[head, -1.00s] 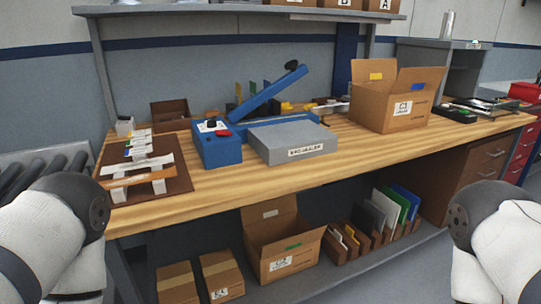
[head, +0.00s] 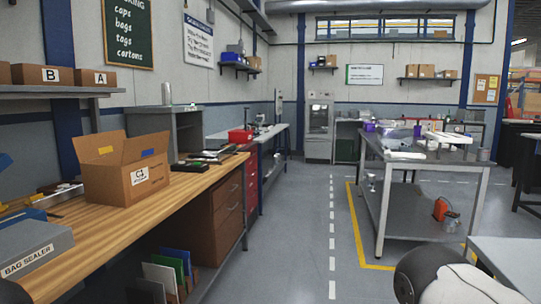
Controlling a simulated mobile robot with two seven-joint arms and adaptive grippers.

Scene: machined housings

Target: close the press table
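I cannot make out for certain which thing is the press table. A tall grey machine (head: 319,128) with a panel front stands far off at the back wall; its details are too small to read. Neither of my grippers is in view. Only a white and dark link of my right arm shows at the bottom right.
A wooden bench (head: 185,202) with an open carton (head: 125,183) and a grey bag sealer (head: 30,250) runs along the left. A grey metal table (head: 425,160) stands at right inside yellow floor lines. An aisle with a dashed white line (head: 332,230) lies open between them.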

